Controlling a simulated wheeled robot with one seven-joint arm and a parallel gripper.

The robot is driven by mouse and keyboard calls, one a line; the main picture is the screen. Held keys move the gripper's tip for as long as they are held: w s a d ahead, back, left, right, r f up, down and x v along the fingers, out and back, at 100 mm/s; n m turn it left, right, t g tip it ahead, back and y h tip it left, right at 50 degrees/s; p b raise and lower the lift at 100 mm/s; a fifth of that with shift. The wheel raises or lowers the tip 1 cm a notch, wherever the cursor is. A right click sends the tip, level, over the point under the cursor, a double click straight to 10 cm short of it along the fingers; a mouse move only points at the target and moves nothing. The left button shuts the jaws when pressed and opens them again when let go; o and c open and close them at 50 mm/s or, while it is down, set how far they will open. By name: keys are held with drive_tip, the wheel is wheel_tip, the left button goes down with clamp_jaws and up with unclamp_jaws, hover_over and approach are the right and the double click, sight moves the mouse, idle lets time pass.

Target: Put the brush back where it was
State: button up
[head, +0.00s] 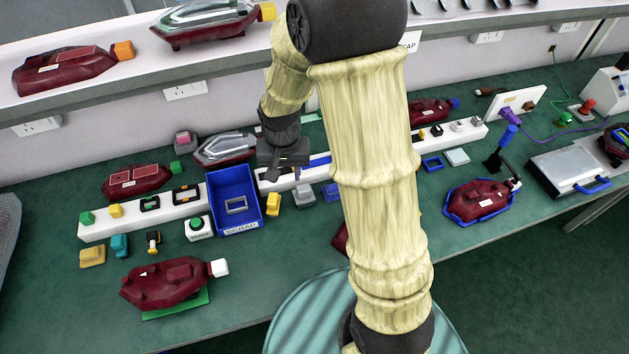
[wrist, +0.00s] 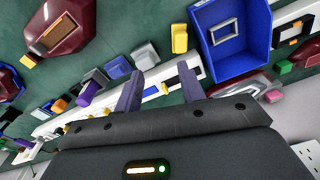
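I cannot pick out the brush with certainty in either view. A small yellow-and-black upright item (head: 153,241) stands on the bench left of the blue scrap bin, and a dark brown-ended item (head: 485,92) lies at the back right; both are too small to name. My gripper (head: 284,172) hangs over the long white rack strip, just right of the blue scrap bin (head: 236,184). In the wrist view my gripper (wrist: 160,72) has its two fingers wide apart with nothing held between them.
The white rack strip (head: 148,216) holds several small parts. A yellow clip (head: 273,204) and a grey block (head: 304,195) lie in front of it. Dark red lamps (head: 165,283) lie along the bench. A blue-handled tool (head: 505,140) stands at right. Front left bench is partly clear.

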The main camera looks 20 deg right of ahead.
drive_tip(key=s+d+r+n+t, duration=0.1)
drive_tip(key=s+d+r+n, duration=0.2)
drive_tip(key=s+d+r, duration=0.3)
drive_tip(key=s, duration=0.4)
drive_tip(key=shift+s+r+t, duration=0.2)
drive_tip(key=shift+s+t, duration=0.15)
drive_tip(key=shift+t, duration=0.05)
drive_tip(key=p+v, duration=0.2)
drive_tip(key=w+p+v, duration=0.1)
drive_tip(key=p+v, duration=0.1)
idle(0.5)
